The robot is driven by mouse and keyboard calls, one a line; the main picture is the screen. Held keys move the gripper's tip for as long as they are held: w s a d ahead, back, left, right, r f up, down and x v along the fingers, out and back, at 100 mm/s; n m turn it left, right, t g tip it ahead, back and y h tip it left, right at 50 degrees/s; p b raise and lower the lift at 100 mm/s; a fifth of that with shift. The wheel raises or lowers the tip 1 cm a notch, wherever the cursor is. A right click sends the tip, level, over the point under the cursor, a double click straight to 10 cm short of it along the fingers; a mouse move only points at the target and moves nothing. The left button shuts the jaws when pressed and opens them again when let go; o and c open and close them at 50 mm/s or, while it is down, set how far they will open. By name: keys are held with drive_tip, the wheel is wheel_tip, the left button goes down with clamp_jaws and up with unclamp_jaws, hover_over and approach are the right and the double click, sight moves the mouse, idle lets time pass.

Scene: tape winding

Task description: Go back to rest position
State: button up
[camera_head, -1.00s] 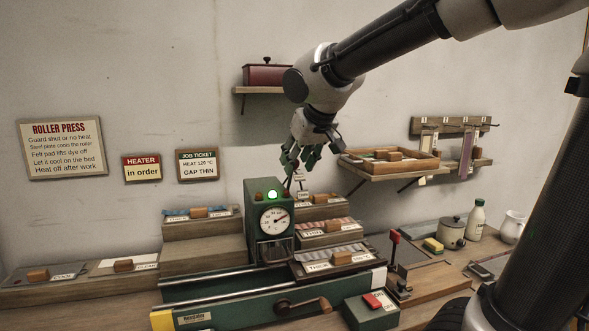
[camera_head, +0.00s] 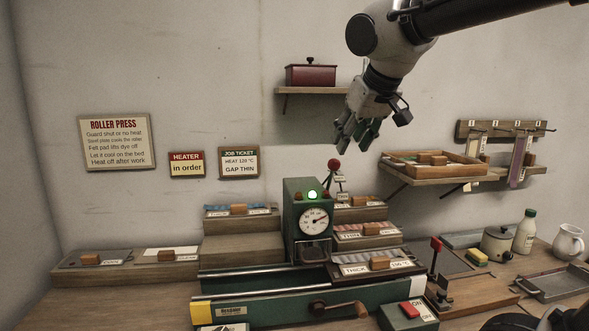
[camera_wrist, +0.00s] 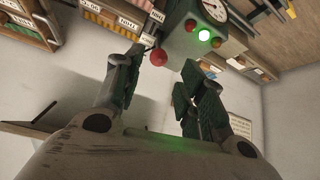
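My gripper (camera_head: 357,139) hangs in the air above and behind the green roller press (camera_head: 296,242), in front of the wall. In the wrist view my gripper (camera_wrist: 160,90) has its two fingers apart with nothing between them. The press has a lit green lamp (camera_head: 312,195), a round dial (camera_head: 314,221) and a lever with a red ball (camera_head: 334,163). The red ball also shows in the wrist view (camera_wrist: 158,57), beyond the fingers and apart from them.
A shelf with a dark red box (camera_head: 310,75) is left of my gripper. A wooden tray (camera_head: 436,169) on a wall shelf is to the right. Stepped holders, a switch box (camera_head: 408,316), a pot (camera_head: 497,244) and a bottle (camera_head: 525,231) stand on the bench. The air around my gripper is clear.

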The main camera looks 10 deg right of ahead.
drive_tip(key=s+d+f+m+g, duration=0.1)
drive_tip(key=s+d+f, duration=0.5)
drive_tip(key=s, duration=0.3)
drive_tip(key=s+d+f+m+g+h, duration=0.1)
drive_tip(key=s+d+f+g, duration=0.1)
drive_tip(key=s+d+f, duration=0.5)
drive_tip(key=s+f, duration=0.2)
drive_tip(key=s, duration=0.1)
drive_tip(key=shift+d+f+m, duration=0.15)
drive_tip(key=shift+d+m, duration=0.1)
drive_tip(key=shift+m, duration=0.05)
drive_tip(key=shift+s, duration=0.1)
idle(0.5)
